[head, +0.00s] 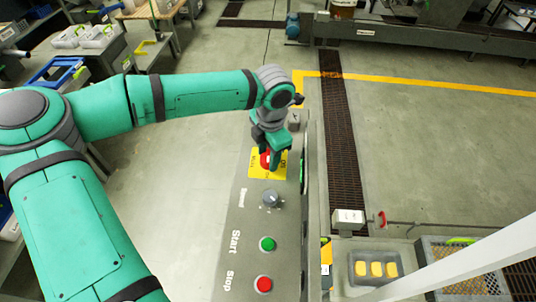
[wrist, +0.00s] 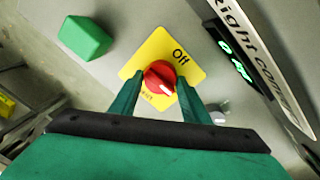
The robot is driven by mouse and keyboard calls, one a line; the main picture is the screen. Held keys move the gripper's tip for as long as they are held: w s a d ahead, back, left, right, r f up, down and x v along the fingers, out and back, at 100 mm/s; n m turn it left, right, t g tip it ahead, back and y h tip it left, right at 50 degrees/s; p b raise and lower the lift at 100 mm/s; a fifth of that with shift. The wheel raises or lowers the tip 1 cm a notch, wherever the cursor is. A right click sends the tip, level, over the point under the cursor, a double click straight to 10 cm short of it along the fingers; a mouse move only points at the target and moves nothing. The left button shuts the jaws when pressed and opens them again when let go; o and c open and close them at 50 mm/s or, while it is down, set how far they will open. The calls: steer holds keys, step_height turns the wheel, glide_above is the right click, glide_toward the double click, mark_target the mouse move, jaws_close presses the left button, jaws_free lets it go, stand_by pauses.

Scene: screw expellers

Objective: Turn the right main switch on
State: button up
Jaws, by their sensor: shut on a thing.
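In the head view the knob (head: 264,159) and plate (head: 256,171) are partly covered by my gripper (head: 272,163). My gripper's two green fingers (wrist: 160,80) stand on either side of the knob in the wrist view and are shut on it.
The grey panel (head: 241,205) also carries a speed dial (head: 271,198), a green start button (head: 267,244) and a red stop button (head: 264,284). In the wrist view, a green block (wrist: 85,38) and a lit green display (wrist: 236,62) lie near the plate.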

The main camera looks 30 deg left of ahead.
steer(key=shift+d+m, duration=0.1)
steer(key=shift+m, duration=0.3)
steer(key=o, duration=1)
steer(key=shift+r, duration=0.45)
steer(key=r, duration=0.9)
steer(key=shift+s+d+r, duration=0.25)
steer(key=shift+d+r, duration=0.1)
steer(key=shift+r, duration=0.05)
steer(key=shift+s, duration=0.1)
